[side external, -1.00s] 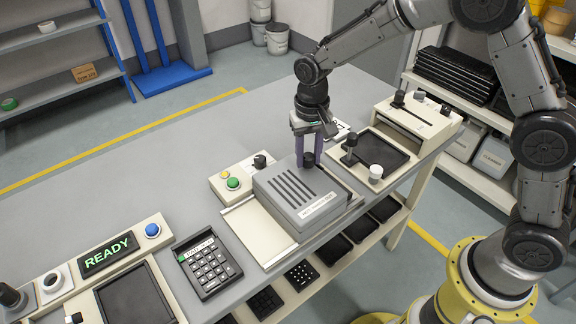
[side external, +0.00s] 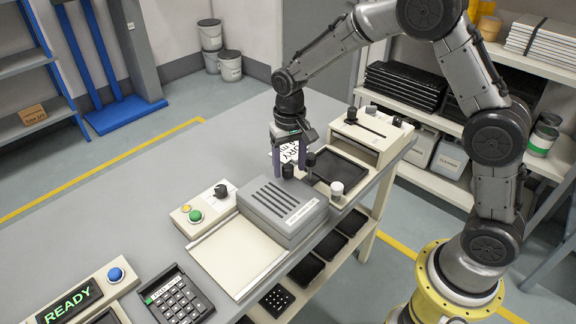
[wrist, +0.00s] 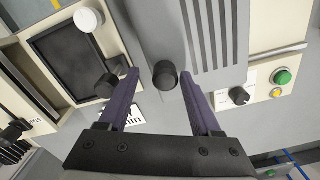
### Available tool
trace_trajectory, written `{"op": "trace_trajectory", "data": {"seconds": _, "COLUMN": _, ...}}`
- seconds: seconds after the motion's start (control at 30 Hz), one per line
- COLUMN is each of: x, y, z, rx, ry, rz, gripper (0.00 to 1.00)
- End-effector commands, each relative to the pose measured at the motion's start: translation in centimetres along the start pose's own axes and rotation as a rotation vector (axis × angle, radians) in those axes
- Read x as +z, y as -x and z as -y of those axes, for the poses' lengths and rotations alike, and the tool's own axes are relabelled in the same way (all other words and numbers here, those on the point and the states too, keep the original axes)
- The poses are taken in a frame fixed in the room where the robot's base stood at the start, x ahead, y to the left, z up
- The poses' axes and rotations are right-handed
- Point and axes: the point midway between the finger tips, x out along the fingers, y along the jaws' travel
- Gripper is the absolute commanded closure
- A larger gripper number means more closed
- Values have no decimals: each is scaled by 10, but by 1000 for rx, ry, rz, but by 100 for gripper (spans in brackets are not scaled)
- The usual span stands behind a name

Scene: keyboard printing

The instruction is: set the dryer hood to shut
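The dryer hood (side external: 283,207) is a grey box with dark slots on top. It sits over the far part of a cream bed (side external: 236,256), whose near part is bare. A black knob (side external: 288,171) stands on the hood's far end. My gripper (side external: 290,163) points down there with its two purple fingers apart. In the wrist view the knob (wrist: 165,75) lies between the fingertips (wrist: 158,76), closer to the right finger. A gap shows on its left; I cannot tell whether the right finger touches it.
A cream panel (side external: 180,215) with a green button and black dial stands left of the hood. Beyond the hood is a machine with a dark tray (side external: 340,168), a black knob (side external: 310,160) and a white knob (side external: 337,188), close to my gripper. The grey table is clear at left.

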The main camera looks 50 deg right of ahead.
Motion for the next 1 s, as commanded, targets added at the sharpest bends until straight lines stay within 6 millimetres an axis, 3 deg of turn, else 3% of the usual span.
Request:
{"op": "trace_trajectory", "data": {"seconds": 0.27, "x": 1, "y": -1, "z": 2, "rx": -1, "ry": 1, "rz": 3, "gripper": 33}}
{"op": "trace_trajectory", "data": {"seconds": 0.43, "x": 1, "y": 10, "z": 2, "rx": -3, "ry": 1, "rz": 1, "gripper": 33}}
{"op": "trace_trajectory", "data": {"seconds": 1.0, "x": 0, "y": 119, "z": 2, "rx": -2, "ry": 1, "rz": -1, "gripper": 33}}
